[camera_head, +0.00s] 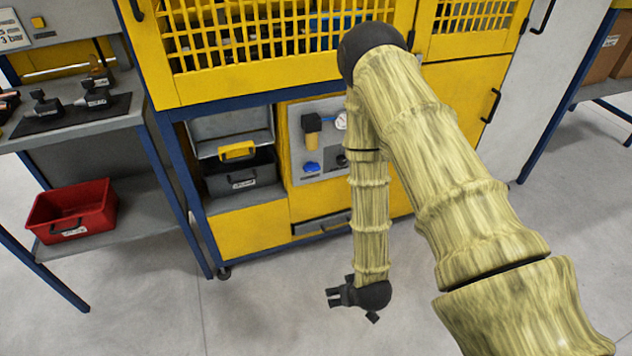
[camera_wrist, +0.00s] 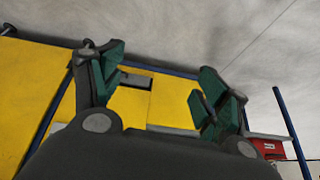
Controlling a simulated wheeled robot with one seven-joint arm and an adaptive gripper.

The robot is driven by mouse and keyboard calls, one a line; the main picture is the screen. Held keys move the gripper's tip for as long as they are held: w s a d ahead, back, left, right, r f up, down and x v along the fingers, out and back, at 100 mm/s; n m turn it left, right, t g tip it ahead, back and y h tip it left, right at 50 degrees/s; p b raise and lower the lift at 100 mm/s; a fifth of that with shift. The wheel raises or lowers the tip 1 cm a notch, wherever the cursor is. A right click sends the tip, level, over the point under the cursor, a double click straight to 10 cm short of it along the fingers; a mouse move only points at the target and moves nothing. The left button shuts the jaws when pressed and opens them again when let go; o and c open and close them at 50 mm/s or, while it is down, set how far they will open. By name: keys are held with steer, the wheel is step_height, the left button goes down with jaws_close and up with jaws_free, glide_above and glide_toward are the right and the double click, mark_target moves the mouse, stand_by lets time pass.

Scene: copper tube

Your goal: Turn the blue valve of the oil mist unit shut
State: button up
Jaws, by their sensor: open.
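The blue valve (camera_head: 312,167) is a small blue knob low on the grey panel of the oil mist unit (camera_head: 300,140), set in the yellow machine front. Above it are an amber bowl with a black top (camera_head: 312,130) and a round gauge (camera_head: 341,121). My gripper (camera_head: 334,297) hangs low in front of the machine, below the panel and well apart from the valve. In the wrist view my gripper (camera_wrist: 158,92) has its two green-padded fingers spread with nothing between them. I cannot make out the valve in the wrist view.
A red bin (camera_head: 72,210) stands on the low shelf of the left bench. My arm covers part of the machine front right of the panel. The floor (camera_head: 260,310) around my gripper is clear.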

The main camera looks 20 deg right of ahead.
steer(key=w+d+t+b, duration=0.2)
steer(key=w+t+b, duration=0.6)
steer(key=w, duration=1.2)
steer(key=t+b, duration=0.5)
steer(key=b, duration=0.5)
glide_toward(313, 170)
steer(key=shift+n, duration=0.3)
steer(key=w, duration=0.4)
steer(key=w+b, duration=0.1)
steer(key=w, duration=0.4)
steer(key=shift+w+r, duration=0.25)
steer(key=shift+w, duration=0.05)
steer(key=c, duration=1)
